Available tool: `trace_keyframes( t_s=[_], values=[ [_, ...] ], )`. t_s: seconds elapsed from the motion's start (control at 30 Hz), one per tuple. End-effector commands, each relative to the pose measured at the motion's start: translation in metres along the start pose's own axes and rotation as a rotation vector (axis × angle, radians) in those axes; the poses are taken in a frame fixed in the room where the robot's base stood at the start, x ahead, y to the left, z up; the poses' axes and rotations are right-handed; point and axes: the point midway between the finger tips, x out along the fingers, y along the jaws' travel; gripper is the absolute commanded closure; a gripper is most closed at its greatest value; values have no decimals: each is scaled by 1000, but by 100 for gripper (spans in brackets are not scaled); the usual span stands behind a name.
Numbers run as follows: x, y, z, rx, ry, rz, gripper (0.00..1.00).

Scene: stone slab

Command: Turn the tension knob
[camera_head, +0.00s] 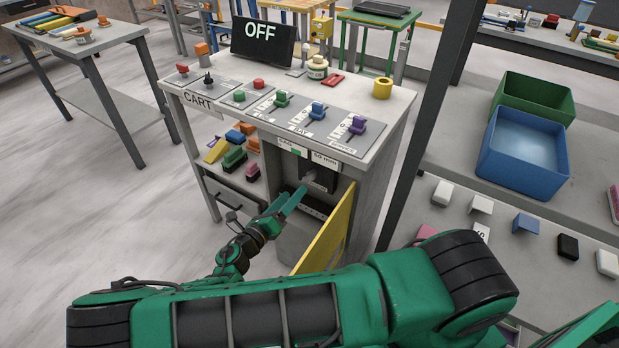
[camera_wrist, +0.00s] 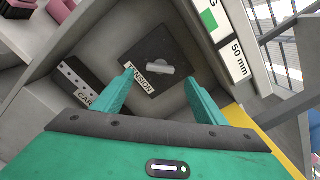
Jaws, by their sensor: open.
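The tension knob (camera_wrist: 160,69) is a grey bar-shaped grip on a dark square plate (camera_wrist: 150,50) with a "TENSION" label, inside an open bay of the grey cabinet. My gripper (camera_wrist: 159,75) is open. In the wrist view its two green fingers frame the knob from either side, with nothing held; I cannot tell how far short of the knob they are. In the head view my gripper (camera_head: 296,194) reaches into the bay, and the dark plate (camera_head: 321,172) shows just beyond it. The knob is hard to make out there.
A yellow door (camera_head: 328,238) stands open at the bay's right. A dark box (camera_wrist: 80,82) with a partly hidden label lies left of the knob. Coloured switches line the cabinet top (camera_head: 378,108), below a screen reading "OFF" (camera_head: 262,39). Shelves with bins (camera_head: 522,160) stand at right.

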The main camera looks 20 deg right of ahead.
Motion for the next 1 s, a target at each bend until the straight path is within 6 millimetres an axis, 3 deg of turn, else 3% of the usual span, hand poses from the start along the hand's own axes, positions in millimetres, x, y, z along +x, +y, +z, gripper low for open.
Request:
trace_keyframes(
  t_s=[0.5,0.7,1.0],
  values=[
    [83,-1,0,2,2,-2,34],
    [97,0,-1,2,2,0,34],
    [99,0,0,2,2,1,34]
  ],
)
